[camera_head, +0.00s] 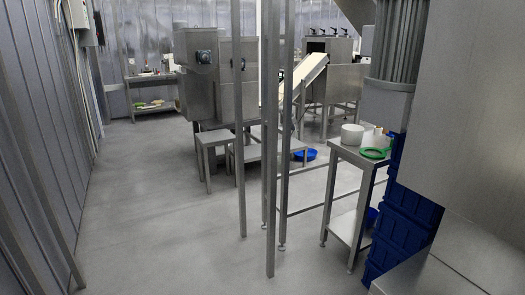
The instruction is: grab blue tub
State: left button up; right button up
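A round, shallow blue tub (305,154) is on or near the floor in the middle distance, beyond the thin metal posts. A stack of dark blue crates (402,222) stands right of that table. Neither of my grippers is in view.
Thin upright metal posts (241,130) stand in front of me. The steel table (343,152) holds a white container (352,134) and a green ring-like item (375,153). Steel machines stand behind. Open floor (150,220) lies on the left, beside the wall.

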aim_at(373, 214)
jog(key=i+j+z, duration=0.15)
jog(key=i, duration=0.3)
jog(key=i+j+z, duration=0.2)
jog(key=i, duration=0.25)
jog(key=i+j+z, duration=0.15)
jog(key=i+j, duration=0.25)
jog(key=i+j+z, duration=0.25)
jog(key=z, duration=0.15)
jog(key=i+j+z, duration=0.65)
jog(key=j+z, duration=0.2)
jog(key=i+j+z, duration=0.25)
jog(key=z, duration=0.25)
jog(key=i+j+z, duration=0.15)
jog(key=j+z, duration=0.15)
jog(key=z, duration=0.15)
